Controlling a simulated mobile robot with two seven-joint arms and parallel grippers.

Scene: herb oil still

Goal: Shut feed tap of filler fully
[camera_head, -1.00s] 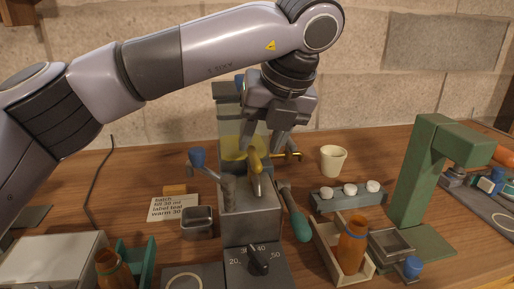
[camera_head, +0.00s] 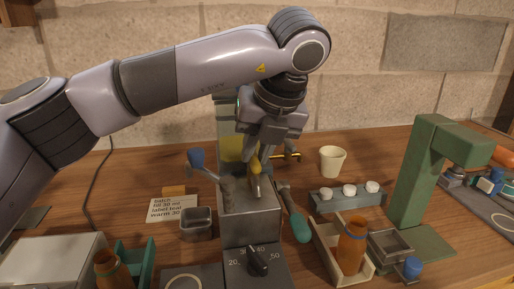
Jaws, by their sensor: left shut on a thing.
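The filler (camera_head: 250,222) is a grey metal block with a numbered dial (camera_head: 258,260) on its front and a tank of yellow liquid (camera_head: 229,148) behind. A yellow-handled tap (camera_head: 254,168) stands on its top and looks like the feed tap. My left gripper (camera_head: 262,157) points down from above and is shut on the yellow tap handle, its fingers hiding part of it. A brass piece (camera_head: 289,155) sticks out to the right behind the fingers. My right gripper is not in view.
A blue-ended lever (camera_head: 197,159) and a green-handled lever (camera_head: 300,227) flank the filler. A small metal cup (camera_head: 196,224) stands left. Right are an amber bottle (camera_head: 352,245) in a wooden tray, a rack of white caps (camera_head: 348,199), a cream cup (camera_head: 333,160) and a green press (camera_head: 411,185).

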